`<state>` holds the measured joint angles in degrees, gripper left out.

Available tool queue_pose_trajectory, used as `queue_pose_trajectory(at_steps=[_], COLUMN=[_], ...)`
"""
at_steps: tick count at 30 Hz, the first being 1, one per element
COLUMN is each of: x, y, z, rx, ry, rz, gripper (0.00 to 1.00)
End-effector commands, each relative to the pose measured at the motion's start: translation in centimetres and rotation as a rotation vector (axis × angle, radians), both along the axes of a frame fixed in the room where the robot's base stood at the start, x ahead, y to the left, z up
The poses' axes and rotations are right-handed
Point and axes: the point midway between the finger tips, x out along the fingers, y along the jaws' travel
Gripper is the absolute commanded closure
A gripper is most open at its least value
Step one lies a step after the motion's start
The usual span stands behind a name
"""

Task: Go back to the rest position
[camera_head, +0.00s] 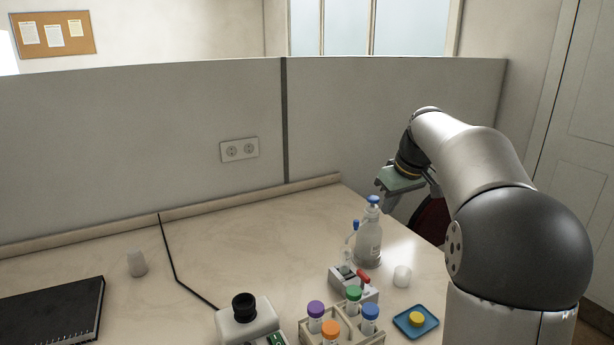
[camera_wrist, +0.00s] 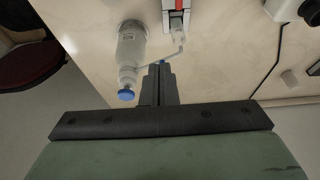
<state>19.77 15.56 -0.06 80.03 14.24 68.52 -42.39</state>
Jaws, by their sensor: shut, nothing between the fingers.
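My gripper (camera_wrist: 158,85) shows in the wrist view with its two dark fingers together and nothing between them. In the head view my arm rises at the right, and the hand hangs over the table's back right edge; the fingertips are hidden there. A clear bottle with a blue cap (camera_head: 368,235) stands upright below and in front of the hand. In the wrist view the bottle (camera_wrist: 132,45) lies just left of the fingers, and I cannot tell how far below them it is.
A black notebook (camera_head: 50,312) lies left. The table's middle is mostly clear; a partition (camera_head: 140,150) stands behind.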

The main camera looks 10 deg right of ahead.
Motion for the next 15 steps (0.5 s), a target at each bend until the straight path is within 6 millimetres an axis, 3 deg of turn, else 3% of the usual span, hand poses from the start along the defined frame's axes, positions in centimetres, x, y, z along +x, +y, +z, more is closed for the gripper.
queue_pose_trajectory(at_steps=[2, 5, 9, 15], x=[-1.3, -4.8, -12.8, -24.4], y=[1.6, 4.7, 9.9, 14.0], z=[-0.6, -2.2, -6.4, -12.9], rx=[0.005, 0.012, 0.009, -0.023], ry=[0.021, 0.071, 0.166, 0.267], rz=[-0.011, -0.054, -0.139, -0.244], gripper=[1.0, 1.0, 1.0, 1.0])
